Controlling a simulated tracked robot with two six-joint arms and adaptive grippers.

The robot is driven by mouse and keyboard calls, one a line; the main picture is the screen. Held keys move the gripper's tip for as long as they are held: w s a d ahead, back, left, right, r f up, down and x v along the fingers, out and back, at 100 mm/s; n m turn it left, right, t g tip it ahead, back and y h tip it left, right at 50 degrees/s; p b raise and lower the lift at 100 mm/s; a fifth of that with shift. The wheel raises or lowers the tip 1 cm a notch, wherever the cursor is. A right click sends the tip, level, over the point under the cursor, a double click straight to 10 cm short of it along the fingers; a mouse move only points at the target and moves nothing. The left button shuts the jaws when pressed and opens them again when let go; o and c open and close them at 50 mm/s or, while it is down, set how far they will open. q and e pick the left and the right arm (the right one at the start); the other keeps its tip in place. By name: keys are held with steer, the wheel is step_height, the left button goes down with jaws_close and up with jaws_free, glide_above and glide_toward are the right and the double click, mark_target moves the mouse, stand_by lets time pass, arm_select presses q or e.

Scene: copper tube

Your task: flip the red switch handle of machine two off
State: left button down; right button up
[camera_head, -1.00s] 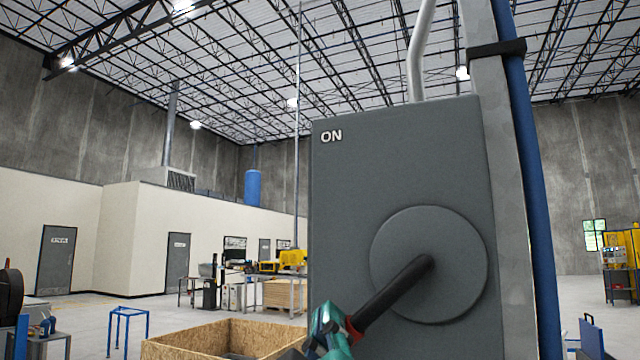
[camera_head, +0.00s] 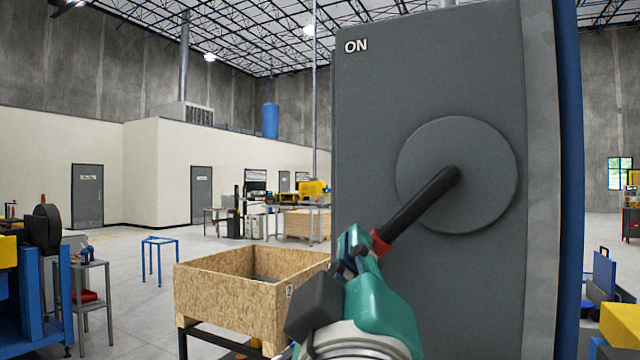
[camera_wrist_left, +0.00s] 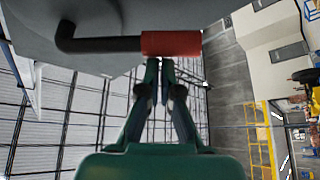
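The switch box (camera_head: 430,95) is a grey cabinet marked "ON" at its top left. A round grey disc (camera_head: 490,185) on its front carries a black handle (camera_head: 420,205) that slants down and left to a red end (camera_head: 379,243). My left gripper (camera_head: 357,245), teal, is at the red end, below and left of the disc. In the left wrist view its two fingers (camera_wrist_left: 160,68) are nearly together, with their tips at the lower edge of the red end (camera_wrist_left: 172,43). They are not seen wrapped around it; contact is unclear. My right gripper is not in view.
A wooden crate (camera_head: 215,304) on a dark stand is left of the box. A blue pipe (camera_head: 570,150) and a grey post run up the box's right side. A blue stool frame (camera_head: 160,258) and a blue machine (camera_head: 45,300) stand at left.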

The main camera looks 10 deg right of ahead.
arm_select(q)
steer(key=v, duration=0.6)
